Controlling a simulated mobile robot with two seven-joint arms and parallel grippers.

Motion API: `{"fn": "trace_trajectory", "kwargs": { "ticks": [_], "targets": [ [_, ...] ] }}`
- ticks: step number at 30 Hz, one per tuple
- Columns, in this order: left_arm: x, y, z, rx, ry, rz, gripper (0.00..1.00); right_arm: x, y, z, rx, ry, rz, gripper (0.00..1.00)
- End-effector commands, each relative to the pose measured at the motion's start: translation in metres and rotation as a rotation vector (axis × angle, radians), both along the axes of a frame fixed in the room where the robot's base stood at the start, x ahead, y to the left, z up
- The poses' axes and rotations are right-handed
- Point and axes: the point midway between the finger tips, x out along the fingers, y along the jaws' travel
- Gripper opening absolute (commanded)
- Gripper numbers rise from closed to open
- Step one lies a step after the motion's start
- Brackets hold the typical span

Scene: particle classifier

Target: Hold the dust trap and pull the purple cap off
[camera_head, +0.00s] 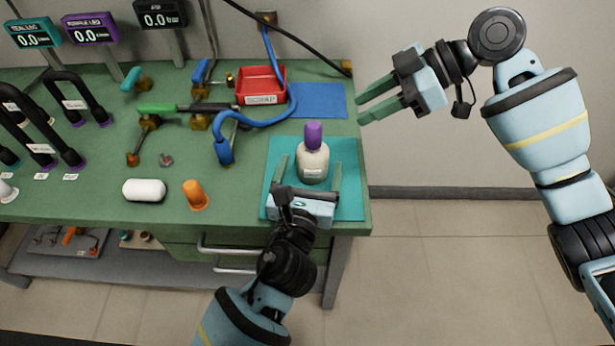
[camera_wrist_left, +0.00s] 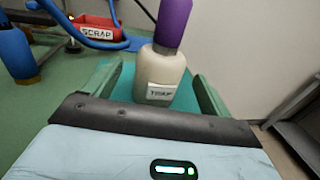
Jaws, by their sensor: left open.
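The dust trap (camera_head: 313,164) is a cream bottle with a small label, standing upright on a teal mat (camera_head: 350,185) at the right of the bench. Its purple cap (camera_head: 313,135) is on top. My left gripper (camera_head: 309,172) is open, with its green fingers on either side of the bottle. In the left wrist view the bottle (camera_wrist_left: 160,72) and the cap (camera_wrist_left: 174,22) stand between the fingers, with gaps visible at the sides. My right gripper (camera_head: 360,109) is open and empty, in the air to the upper right of the bottle, past the bench's right edge.
A red scrap bin (camera_head: 262,83) and a blue mat (camera_head: 320,100) lie behind the trap. A blue hose (camera_head: 265,122) curves to its left. The space right of the bench is free.

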Motion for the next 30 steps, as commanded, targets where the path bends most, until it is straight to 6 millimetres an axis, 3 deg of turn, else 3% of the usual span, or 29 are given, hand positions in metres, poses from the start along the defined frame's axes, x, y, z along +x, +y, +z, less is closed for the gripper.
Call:
{"fn": "trace_trajectory", "kwargs": {
  "ticks": [10,23,30],
  "targets": [
    [0.045,-0.007,0.000,0.000,0.000,0.000,0.83,0.000,0.000,0.000,0.000,0.000,0.000,0.36],
    [0.054,-0.009,0.000,-0.001,0.000,0.000,0.83,0.000,0.000,0.000,0.000,0.000,0.000,0.36],
    [0.053,-0.009,0.000,-0.001,0.000,0.000,0.53,0.000,0.000,0.000,0.000,0.000,0.000,0.36]
  ]
}}
